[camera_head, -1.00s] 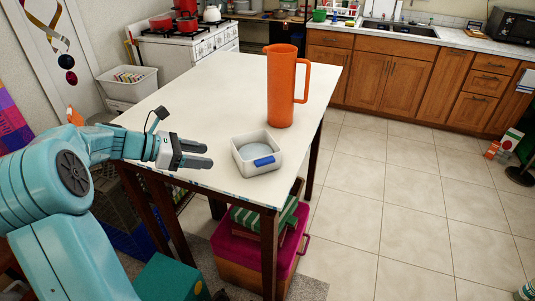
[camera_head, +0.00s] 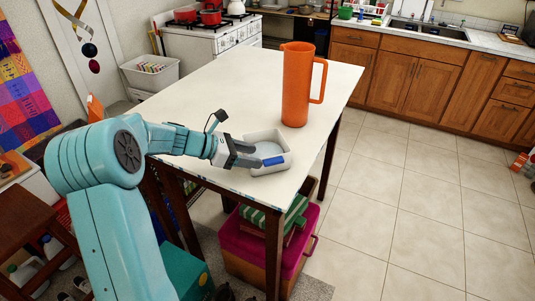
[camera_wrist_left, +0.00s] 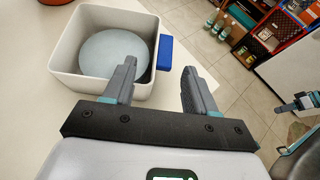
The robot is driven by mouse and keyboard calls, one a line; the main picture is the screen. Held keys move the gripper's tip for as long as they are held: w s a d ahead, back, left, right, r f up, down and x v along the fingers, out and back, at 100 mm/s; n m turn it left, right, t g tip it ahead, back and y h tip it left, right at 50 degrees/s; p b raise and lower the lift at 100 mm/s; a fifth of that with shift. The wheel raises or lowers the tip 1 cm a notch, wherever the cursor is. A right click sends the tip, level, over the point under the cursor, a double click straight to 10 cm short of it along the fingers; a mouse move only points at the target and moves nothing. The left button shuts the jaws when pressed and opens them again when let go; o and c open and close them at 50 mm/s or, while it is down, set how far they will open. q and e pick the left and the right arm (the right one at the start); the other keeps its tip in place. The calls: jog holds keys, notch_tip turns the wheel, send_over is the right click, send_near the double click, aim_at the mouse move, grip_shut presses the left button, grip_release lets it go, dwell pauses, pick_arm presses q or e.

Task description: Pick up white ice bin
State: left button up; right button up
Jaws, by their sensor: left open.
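The white ice bin (camera_head: 288,146) is a small square open box near the front edge of the table. It has a round pale disc inside and a blue tab (camera_head: 275,161) on one side. My left gripper (camera_head: 257,155) is at the bin's left side, its fingertips overlapping the bin in the head view. In the left wrist view the gripper (camera_wrist_left: 160,82) is open, and the bin (camera_wrist_left: 68,55) lies ahead, mostly to the left. The left finger overlaps the bin's near corner, and the right finger is clear of it. Contact cannot be told.
An orange pitcher (camera_head: 296,88) stands on the table (camera_head: 215,90) behind the bin. A magenta crate (camera_head: 255,245) sits under the table. The stove (camera_head: 200,45) is behind, and open tiled floor (camera_head: 400,200) lies to the right.

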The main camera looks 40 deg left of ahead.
aim_at(274, 159)
pick_arm(q)
jog(key=shift+x, duration=0.85)
jog(key=x, duration=0.3)
jog(key=p+x, duration=0.1)
jog(key=shift+w+d+r, duration=0.2)
jog(key=shift+w+d, duration=0.1)
jog(key=shift+d, duration=0.2)
jog(key=shift+w+d+f, duration=0.15)
jog(key=shift+w+f, duration=0.1)
jog(key=shift+w, duration=0.15)
grip_shut()
